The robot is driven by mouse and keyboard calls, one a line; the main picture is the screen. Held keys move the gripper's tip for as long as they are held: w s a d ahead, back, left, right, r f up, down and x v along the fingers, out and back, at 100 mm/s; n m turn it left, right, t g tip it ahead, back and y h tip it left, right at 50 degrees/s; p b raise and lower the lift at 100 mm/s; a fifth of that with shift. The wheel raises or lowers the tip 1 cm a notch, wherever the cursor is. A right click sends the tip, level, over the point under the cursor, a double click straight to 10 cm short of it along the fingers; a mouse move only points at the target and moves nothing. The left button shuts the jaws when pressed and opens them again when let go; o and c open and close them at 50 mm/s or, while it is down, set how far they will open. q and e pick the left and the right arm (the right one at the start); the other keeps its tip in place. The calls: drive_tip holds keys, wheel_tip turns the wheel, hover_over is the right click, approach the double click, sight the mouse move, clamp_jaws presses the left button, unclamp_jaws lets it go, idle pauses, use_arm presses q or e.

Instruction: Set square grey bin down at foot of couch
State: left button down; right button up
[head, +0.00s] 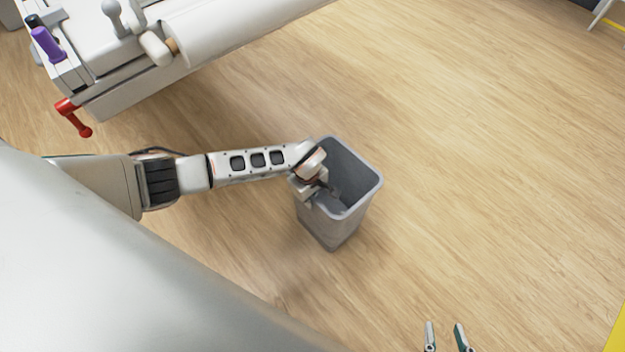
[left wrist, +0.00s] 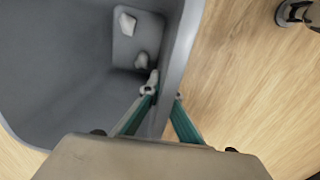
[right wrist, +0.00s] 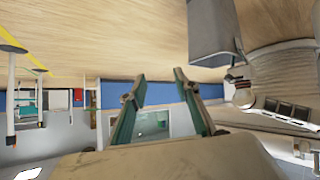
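The square grey bin (head: 333,228) is upright at the middle of the head view, over the wooden floor. My left gripper (head: 318,190) is at its near-left rim. In the left wrist view the fingers (left wrist: 163,95) straddle the bin wall (left wrist: 180,50), one inside and one outside, shut on it. I cannot tell whether the bin's base touches the floor.
The wooden floor (head: 480,150) right of the bin is clear. A yellow strip (head: 617,325) shows at the lower right.

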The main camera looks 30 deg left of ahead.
use_arm(q)
drive_tip(key=shift+f, duration=0.3)
drive_tip(key=shift+w+r, duration=0.15)
drive_tip(key=shift+r, duration=0.05)
drive_tip(key=shift+f, duration=0.2)
drive_tip(key=c, duration=2.3)
unclamp_jaws()
use_arm(e)
drive_tip(key=shift+w+a+r, duration=0.35)
drive_tip(key=shift+a+r, duration=0.05)
drive_tip(key=shift+a, duration=0.05)
use_arm(q)
drive_tip(key=shift+f, duration=0.1)
